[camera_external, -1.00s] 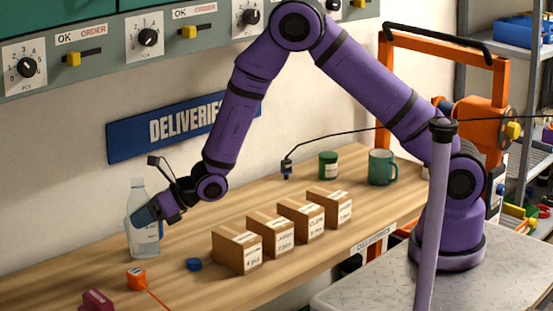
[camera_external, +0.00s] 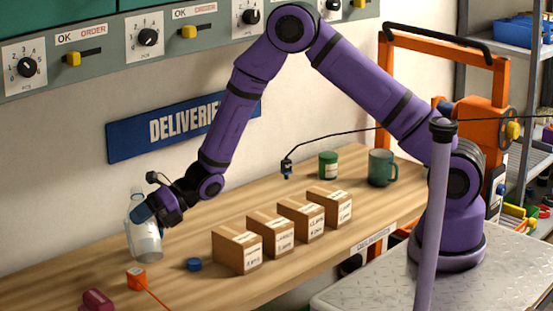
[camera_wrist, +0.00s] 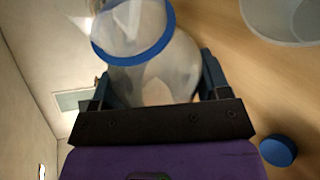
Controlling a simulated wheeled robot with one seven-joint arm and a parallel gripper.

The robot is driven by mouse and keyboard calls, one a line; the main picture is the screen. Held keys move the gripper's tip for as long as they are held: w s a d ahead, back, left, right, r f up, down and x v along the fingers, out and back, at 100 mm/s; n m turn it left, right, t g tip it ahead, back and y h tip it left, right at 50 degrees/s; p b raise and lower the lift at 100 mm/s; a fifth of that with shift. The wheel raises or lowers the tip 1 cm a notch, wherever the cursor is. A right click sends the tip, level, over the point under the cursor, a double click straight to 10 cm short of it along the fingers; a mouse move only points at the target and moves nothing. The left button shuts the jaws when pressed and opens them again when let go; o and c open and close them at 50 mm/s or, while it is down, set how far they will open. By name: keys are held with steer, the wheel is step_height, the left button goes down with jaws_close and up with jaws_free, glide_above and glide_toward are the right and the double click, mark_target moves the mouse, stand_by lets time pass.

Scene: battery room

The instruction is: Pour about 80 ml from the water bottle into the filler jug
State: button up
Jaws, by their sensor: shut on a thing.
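The clear water bottle (camera_external: 147,242) is at the left of the bench, tilted slightly with its top to the left. My gripper (camera_external: 146,212) is shut around its upper body. In the wrist view the bottle (camera_wrist: 172,72) sits between the two dark fingers, with a blue ring around its open neck. Whether its base touches the bench is unclear. A translucent vessel, seemingly the filler jug (camera_wrist: 285,22), is cut off at the top right of the wrist view. I cannot make it out in the external view. The water level is hard to read.
A blue cap (camera_external: 194,264) lies on the bench (camera_external: 190,292) right of the bottle. Several cardboard boxes (camera_external: 238,250) stand in a row further right. An orange block with a cord (camera_external: 136,278) and a magenta object (camera_external: 97,300) are in front. A green mug (camera_external: 382,168) stands far back.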

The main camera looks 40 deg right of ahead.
steer(key=shift+s+a+f+m+g+y, duration=0.1)
steer(key=shift+s+f+m+g+y, duration=0.1)
steer(key=shift+f+m+g+y, duration=0.35)
steer(key=shift+s+f+m, duration=0.1)
steer(key=shift+f+m, duration=0.55)
steer(key=shift+f, duration=0.15)
steer(key=shift+w+r+m+g+y, duration=0.25)
steer(key=shift+r+m+g+y, duration=0.15)
steer(key=shift+r, duration=0.15)
steer(key=shift+w+r, duration=0.1)
steer(key=shift+r, duration=0.1)
steer(key=shift+r+m+g+y, duration=0.25)
steer(key=shift+r+m, duration=0.05)
steer(key=shift+m, duration=0.1)
steer(key=shift+r, duration=0.25)
steer(key=shift+s+m, duration=0.3)
steer(key=shift+a+r+p, duration=0.1)
steer(key=shift+r+p, duration=0.1)
steer(key=shift+p, duration=0.25)
stand_by(0.6)
